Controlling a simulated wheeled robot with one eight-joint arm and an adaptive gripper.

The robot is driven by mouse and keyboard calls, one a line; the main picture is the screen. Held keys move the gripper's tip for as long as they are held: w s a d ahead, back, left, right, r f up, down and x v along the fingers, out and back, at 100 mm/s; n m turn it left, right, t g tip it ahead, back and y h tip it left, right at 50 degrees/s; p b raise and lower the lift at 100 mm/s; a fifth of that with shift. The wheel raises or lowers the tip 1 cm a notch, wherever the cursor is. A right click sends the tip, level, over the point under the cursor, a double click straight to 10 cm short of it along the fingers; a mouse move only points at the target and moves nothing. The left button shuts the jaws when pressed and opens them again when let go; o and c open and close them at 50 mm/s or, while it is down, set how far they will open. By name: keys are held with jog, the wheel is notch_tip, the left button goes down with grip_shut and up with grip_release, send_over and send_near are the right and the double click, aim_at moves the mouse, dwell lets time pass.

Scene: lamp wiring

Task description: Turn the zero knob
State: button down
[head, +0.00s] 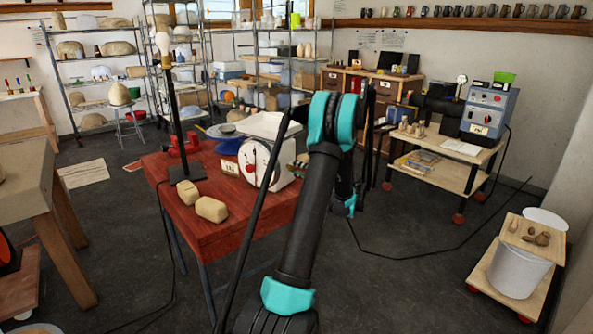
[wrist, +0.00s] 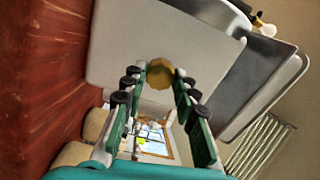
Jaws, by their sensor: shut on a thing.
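A white scale (head: 258,165) with a round dial stands on the red table (head: 130,190), a flat pan (head: 268,124) on top. In the wrist view, the scale's pale side (wrist: 125,45) fills the upper middle, and a small round brass-coloured knob (wrist: 161,76) sticks out from it. My gripper (wrist: 160,71) has its two green, dark-padded fingers on either side of this knob, shut on it. In the head view my arm hides the knob and most of the gripper, at the scale's right side.
Two tan clay blocks (head: 211,208) lie at the table's front. A lamp stand with a bulb (head: 163,42) rises at its left, near a red clamp-like thing (head: 182,145). A wheeled cart (head: 440,180) stands right, a low trolley with a bucket (head: 515,270) front right. Cords cross the floor.

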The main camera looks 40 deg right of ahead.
jog(key=shift+n, duration=1.7)
jog(key=c, duration=1.2)
grip_release()
jog(key=v, duration=1.2)
jog(key=shift+a, duration=0.1)
